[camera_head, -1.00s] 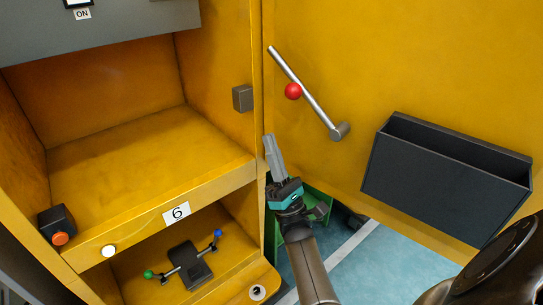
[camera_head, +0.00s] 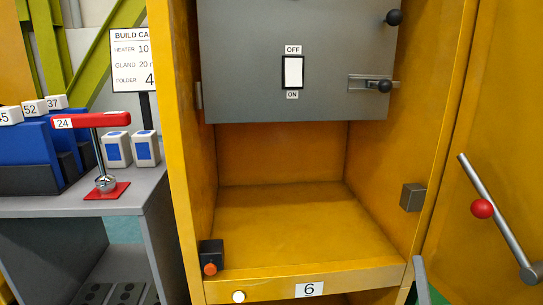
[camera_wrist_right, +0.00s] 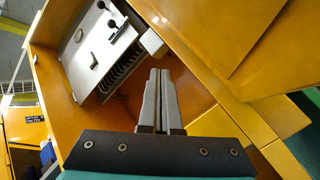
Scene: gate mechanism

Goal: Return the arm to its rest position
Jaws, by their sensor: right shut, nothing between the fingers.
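My right gripper (camera_head: 420,281) shows only as a grey fingertip at the bottom edge of the head view, in front of the right front edge of the yellow cabinet (camera_head: 188,150). In the right wrist view my right gripper (camera_wrist_right: 160,76) has its two grey fingers together, with nothing between them. The fingers point toward the cabinet's inside and its grey panel (camera_wrist_right: 92,48). The rest of my right arm is out of the head view. My left gripper is in neither view.
The open cabinet door (camera_head: 500,120) stands at the right, with a metal lever (camera_head: 505,233) and red ball (camera_head: 482,209). A grey switch panel (camera_head: 235,50) fills the cabinet's top. A grey table (camera_head: 60,205) with a red-handled device (camera_head: 90,120) stands at left.

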